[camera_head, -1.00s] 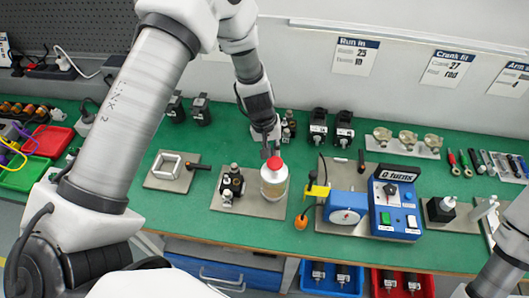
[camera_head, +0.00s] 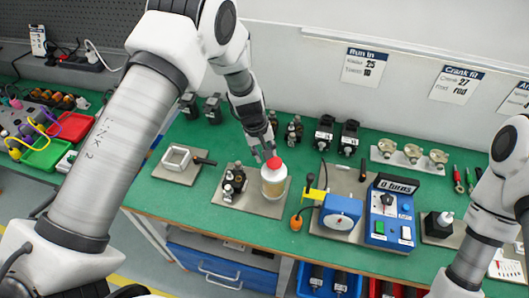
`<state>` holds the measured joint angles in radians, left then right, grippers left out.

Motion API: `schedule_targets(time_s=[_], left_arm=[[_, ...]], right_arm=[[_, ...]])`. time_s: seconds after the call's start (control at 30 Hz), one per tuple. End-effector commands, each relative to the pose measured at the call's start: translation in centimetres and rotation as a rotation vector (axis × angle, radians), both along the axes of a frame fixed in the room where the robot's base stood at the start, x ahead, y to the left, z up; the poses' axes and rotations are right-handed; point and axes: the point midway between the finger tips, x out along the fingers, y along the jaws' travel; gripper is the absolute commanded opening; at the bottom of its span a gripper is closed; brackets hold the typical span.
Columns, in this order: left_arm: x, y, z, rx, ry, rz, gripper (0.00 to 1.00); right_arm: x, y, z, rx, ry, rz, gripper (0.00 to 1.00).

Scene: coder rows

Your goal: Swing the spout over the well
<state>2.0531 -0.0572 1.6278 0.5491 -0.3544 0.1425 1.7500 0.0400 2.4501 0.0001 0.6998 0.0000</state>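A white bottle with an amber lower part (camera_head: 274,182) and a red top (camera_head: 274,163) stands upright on a grey plate (camera_head: 258,207). A small black fixture (camera_head: 233,182) stands just left of it on the same plate; I cannot make out a separate spout or well there. My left gripper (camera_head: 264,157) points down right at the red top, behind or just above it. Whether it touches the top, and whether its fingers are apart, I cannot tell. My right arm comes in at the right edge; its gripper is out of view.
Right of the bottle stand a blue device with a white dial (camera_head: 341,213) and a blue control box (camera_head: 390,215) reading "0 turns". Black motors (camera_head: 324,133) stand behind. Green table (camera_head: 200,222) is clear in front.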

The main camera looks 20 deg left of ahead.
Motion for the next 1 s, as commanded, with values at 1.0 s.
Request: schedule_targets(time_s=[1.0], left_arm=[[-1.4, 2.0, 11.2, 0.007, 0.006, -0.115, 0.00]], right_arm=[[0.0, 0.0, 0.0, 0.000, 0.000, 0.000, 0.40]])
